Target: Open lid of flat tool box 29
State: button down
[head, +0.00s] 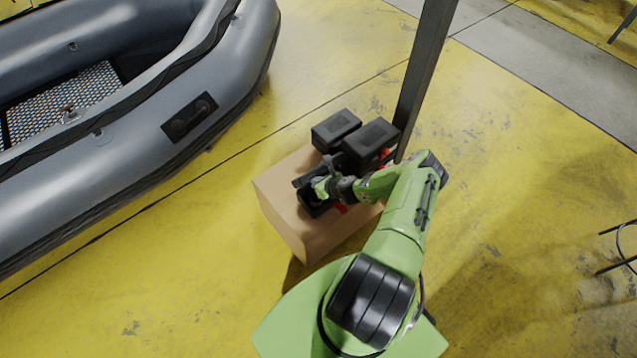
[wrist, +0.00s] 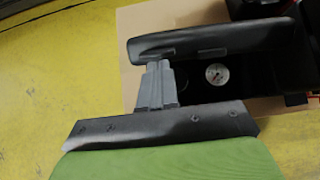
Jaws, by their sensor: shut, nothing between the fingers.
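A black flat tool box (head: 314,204) sits on the near part of a tan block, mostly hidden by my gripper (head: 320,187) in the head view. The wrist view shows its black lid (wrist: 215,42) as a slab standing apart from the dark body, so the box looks at least partly open. A round white gauge (wrist: 216,74) shows inside it. My gripper, also in the wrist view (wrist: 156,66), is shut with nothing in it. Its grey fingertips are at the lid's left part, at or under its edge; contact is unclear. No number is readable.
Two closed black boxes (head: 336,129) (head: 371,142) stand at the back of the tan block (head: 320,240). A dark post (head: 424,75) rises just behind them. A grey inflatable boat (head: 190,105) lies to the left. The yellow floor at the right is mostly clear.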

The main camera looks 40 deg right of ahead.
aim_at(309, 176)
jog(key=shift+w+r, duration=0.3)
jog(key=shift+w, duration=0.3)
jog(key=shift+w+r, duration=0.25)
jog(key=shift+w, duration=0.35)
jog(key=shift+w+r+b, duration=0.15)
jog(key=shift+w+b, duration=0.05)
jog(key=shift+w, duration=0.5)
jog(key=shift+w+r+b, duration=0.15)
jog(key=shift+w, duration=0.5)
jog(key=s+r+p, duration=0.2)
jog(key=s+p, duration=0.2)
jog(key=s, duration=0.3)
jog(key=shift+p, duration=0.3)
